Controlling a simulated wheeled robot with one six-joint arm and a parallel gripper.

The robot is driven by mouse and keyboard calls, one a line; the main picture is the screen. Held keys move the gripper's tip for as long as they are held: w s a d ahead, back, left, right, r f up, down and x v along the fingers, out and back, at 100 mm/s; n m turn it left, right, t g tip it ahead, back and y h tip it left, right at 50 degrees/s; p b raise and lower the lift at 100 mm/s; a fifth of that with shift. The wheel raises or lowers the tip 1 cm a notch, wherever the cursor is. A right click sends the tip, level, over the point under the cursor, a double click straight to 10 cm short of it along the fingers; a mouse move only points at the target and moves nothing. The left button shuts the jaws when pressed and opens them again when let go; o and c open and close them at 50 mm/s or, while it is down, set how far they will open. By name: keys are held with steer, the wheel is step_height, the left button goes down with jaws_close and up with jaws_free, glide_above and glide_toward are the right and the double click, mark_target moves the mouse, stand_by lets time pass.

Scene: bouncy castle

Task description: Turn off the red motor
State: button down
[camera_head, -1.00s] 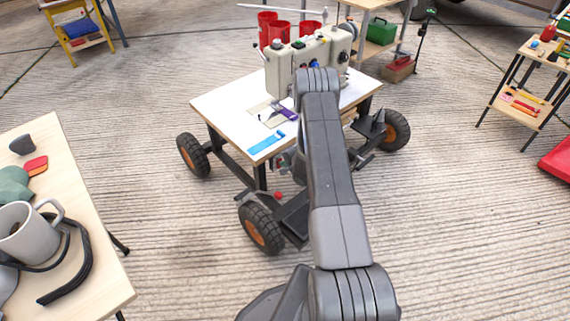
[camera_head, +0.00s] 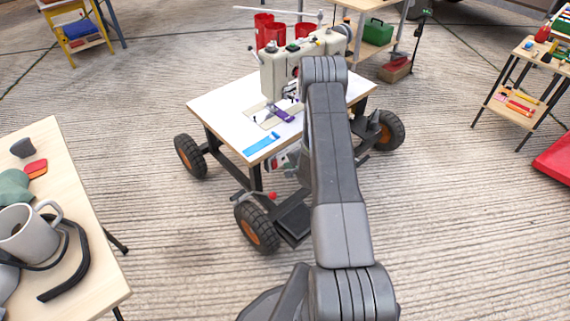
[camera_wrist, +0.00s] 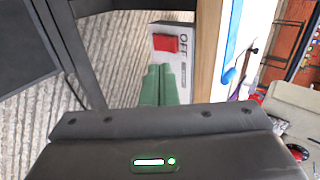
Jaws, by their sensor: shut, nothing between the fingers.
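A white switch box (camera_wrist: 183,72) marked OFF with a red rocker switch (camera_wrist: 166,43) sits beside the edge of the wooden table in the wrist view. My gripper (camera_wrist: 160,68) has green fingers that are shut together and empty. Their tips are just below the red rocker in the picture; I cannot tell whether they touch it. In the head view my arm hides most of the gripper and the box, under the near edge of the table (camera_head: 222,105). A sewing machine (camera_head: 287,72) stands on this table.
The table has a dark frame with wheels (camera_head: 258,228) and a small red knob (camera_head: 272,195) low in front. A side table with a grey mug (camera_head: 28,235) stands at left. Red thread cones (camera_head: 268,35) stand behind the machine. The concrete floor between is open.

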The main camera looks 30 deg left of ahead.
steer(key=a+r+p+v, duration=0.1)
steer(key=v, duration=0.5)
steer(key=shift+d+r, duration=0.15)
steer(key=shift+r, duration=0.1)
